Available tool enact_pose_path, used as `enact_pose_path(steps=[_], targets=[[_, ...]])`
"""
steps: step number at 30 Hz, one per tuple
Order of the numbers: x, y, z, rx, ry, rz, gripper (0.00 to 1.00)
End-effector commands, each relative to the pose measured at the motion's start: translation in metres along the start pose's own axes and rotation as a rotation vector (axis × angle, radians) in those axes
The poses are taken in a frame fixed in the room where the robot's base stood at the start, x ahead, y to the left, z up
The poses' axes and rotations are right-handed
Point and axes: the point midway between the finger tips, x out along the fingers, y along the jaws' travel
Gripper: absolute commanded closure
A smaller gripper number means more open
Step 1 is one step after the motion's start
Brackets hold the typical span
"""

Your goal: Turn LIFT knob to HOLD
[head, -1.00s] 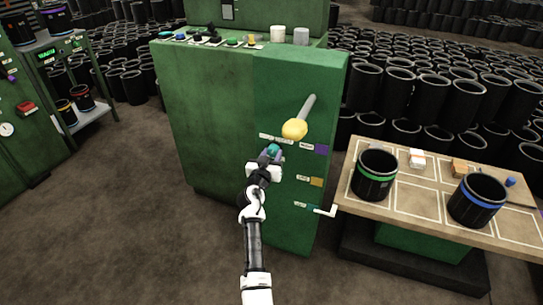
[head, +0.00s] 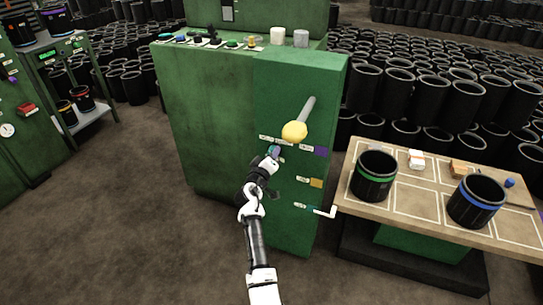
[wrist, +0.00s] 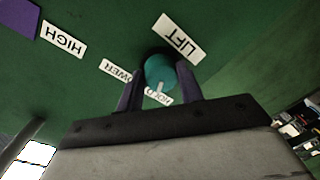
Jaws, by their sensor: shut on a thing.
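The LIFT knob (wrist: 160,72) is a round teal knob on the green panel, seen in the wrist view. My gripper (head: 273,154) is at the panel front, and its two dark fingers are shut on the knob from both sides. A pale mark on the knob's edge points toward the HOLD label (wrist: 160,96), which is partly hidden by the fingers. The LIFT label (wrist: 180,40) is above the knob in the wrist view and the LOWER label (wrist: 118,71) is to its left. In the head view my gripper mostly covers the knob.
A lever with a yellow ball (head: 294,131) juts out just above my gripper. A table (head: 415,200) with banded sleeves stands right.

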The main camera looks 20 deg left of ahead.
Motion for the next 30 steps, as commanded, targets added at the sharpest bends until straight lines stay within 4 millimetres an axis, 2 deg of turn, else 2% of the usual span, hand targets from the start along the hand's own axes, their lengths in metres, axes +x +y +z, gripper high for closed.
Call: enact_pose_path(steps=[9,22,23,27,30], targets=[[-0.0003,-0.0008,-0.0002,-0.085,-0.007,-0.001,0.86],[-0.0004,-0.0010,-0.0003,-0.095,-0.007,-0.001,0.86],[-0.0004,-0.0010,-0.0004,-0.095,-0.007,-0.001,0.62],[-0.0004,-0.0008,-0.0004,-0.094,-0.007,-0.001,0.44],[-0.0003,-0.0006,-0.0003,-0.094,-0.007,0.000,0.42]])
